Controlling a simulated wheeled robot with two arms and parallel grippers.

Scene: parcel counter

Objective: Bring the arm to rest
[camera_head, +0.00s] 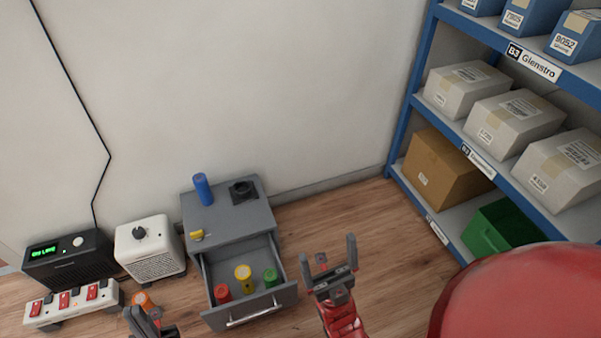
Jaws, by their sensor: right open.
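My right gripper (328,250) is open and empty, its two fingers pointing up and spread apart. It is just right of the open drawer (262,305) of a grey cabinet (225,222) in the head view. My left gripper (146,316) is at the bottom edge, left of the drawer. Its fingers look close together, and I cannot tell whether it is open or shut. An orange round object (142,299) shows just behind it; I cannot tell whether they touch.
The drawer holds red (222,292), yellow (243,273) and green (271,277) cylinders. A blue cylinder (202,189) stands on the cabinet. A white heater-like box (150,248), a black display box (68,260) and a power strip (72,303) are left. Shelves with boxes (445,172) stand right.

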